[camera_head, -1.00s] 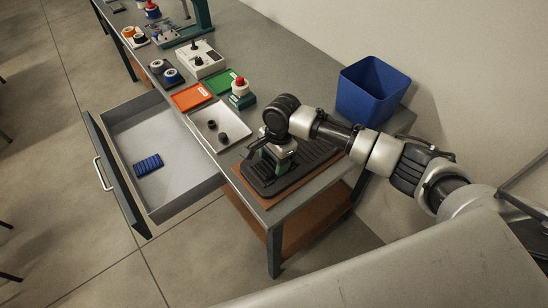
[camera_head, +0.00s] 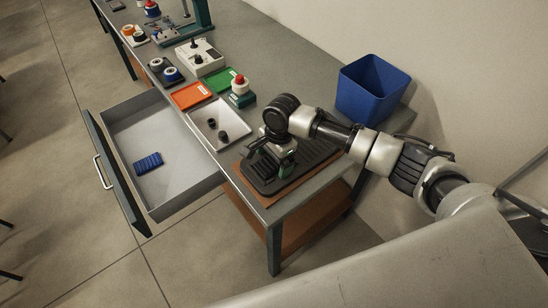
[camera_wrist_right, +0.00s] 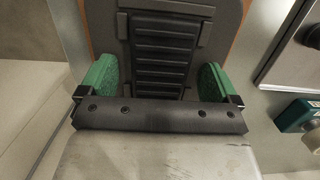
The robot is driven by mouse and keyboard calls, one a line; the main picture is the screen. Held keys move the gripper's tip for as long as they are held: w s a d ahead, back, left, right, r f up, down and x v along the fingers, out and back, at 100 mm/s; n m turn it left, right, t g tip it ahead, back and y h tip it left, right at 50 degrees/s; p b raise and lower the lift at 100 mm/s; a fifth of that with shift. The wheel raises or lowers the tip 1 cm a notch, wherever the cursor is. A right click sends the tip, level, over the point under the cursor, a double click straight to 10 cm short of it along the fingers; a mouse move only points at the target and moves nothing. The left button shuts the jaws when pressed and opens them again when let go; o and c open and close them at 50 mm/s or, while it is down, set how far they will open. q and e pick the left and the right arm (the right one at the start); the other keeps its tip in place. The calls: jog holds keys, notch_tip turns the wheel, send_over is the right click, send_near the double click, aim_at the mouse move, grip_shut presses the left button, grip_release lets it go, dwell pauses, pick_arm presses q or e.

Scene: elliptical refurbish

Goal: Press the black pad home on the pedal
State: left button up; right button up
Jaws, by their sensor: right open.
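The dark pedal (camera_head: 318,153) lies on a brown board on the bench, under and right of my right gripper. A black ribbed pad (camera_wrist_right: 163,52) lies on the pedal plate (camera_wrist_right: 222,20) in the right wrist view. Its near end is hidden by the gripper body, and I cannot tell whether it is fully seated. My right gripper (camera_wrist_right: 157,80) is open, with one green fingertip on each side of the pad and visible gaps to it. In the head view the right gripper (camera_head: 276,154) is over the pedal's left part. My left gripper is not in view.
A blue bin (camera_head: 372,92) stands at the back right of the bench. A light tray (camera_head: 203,130) with two dark knobs is left of the pedal. An open drawer (camera_head: 186,190) holding a blue ribbed pad (camera_head: 148,164) juts out in front.

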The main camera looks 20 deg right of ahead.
notch_tip(320, 180, up, 11)
jog(key=d+b, duration=0.1)
jog(key=shift+w+d+f, duration=0.15)
jog(key=shift+w+d, duration=0.1)
dwell(0.5)
